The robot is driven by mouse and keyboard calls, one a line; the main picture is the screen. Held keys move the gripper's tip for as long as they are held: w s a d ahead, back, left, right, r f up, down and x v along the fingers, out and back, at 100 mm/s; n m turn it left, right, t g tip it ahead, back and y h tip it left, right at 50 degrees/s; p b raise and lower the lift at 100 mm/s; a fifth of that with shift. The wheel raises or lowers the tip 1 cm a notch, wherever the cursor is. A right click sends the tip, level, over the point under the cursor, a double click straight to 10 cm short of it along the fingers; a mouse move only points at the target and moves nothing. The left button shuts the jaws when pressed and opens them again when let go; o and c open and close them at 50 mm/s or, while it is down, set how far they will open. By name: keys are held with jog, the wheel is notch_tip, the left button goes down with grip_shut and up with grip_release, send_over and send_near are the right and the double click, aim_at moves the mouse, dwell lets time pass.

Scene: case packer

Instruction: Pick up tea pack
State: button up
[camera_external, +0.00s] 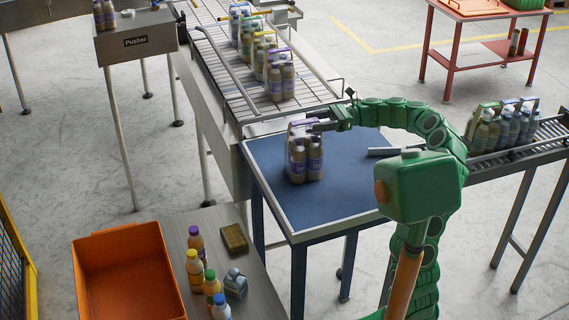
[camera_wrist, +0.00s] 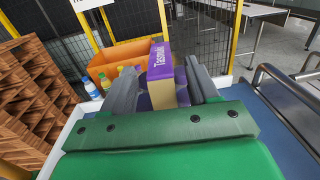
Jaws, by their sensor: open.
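The tea pack (camera_external: 305,158) is a carton-topped group of brown bottles with purple labels and caps, standing upright on the blue table (camera_external: 345,185). In the wrist view its carton (camera_wrist: 161,62) shows a purple, lettered face and a tan side. My gripper (camera_external: 322,125) is at the pack's upper part, on its right side in the external view. In the wrist view my open gripper (camera_wrist: 160,72) has one grey finger on each side of the carton. Whether either finger touches it cannot be told. The lower bottles are hidden in the wrist view.
Several similar packs (camera_external: 281,82) stand on the conveyor behind the table. More packs (camera_external: 500,128) stand on the roller conveyor at right. An orange bin (camera_external: 128,240) and loose bottles (camera_external: 193,268) are at front left. The table's front is clear.

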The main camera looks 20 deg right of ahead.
jog(key=a, duration=0.4)
jog(key=shift+w+a+r, duration=0.2)
jog(key=shift+a, duration=0.1)
grip_shut()
dwell(1.1)
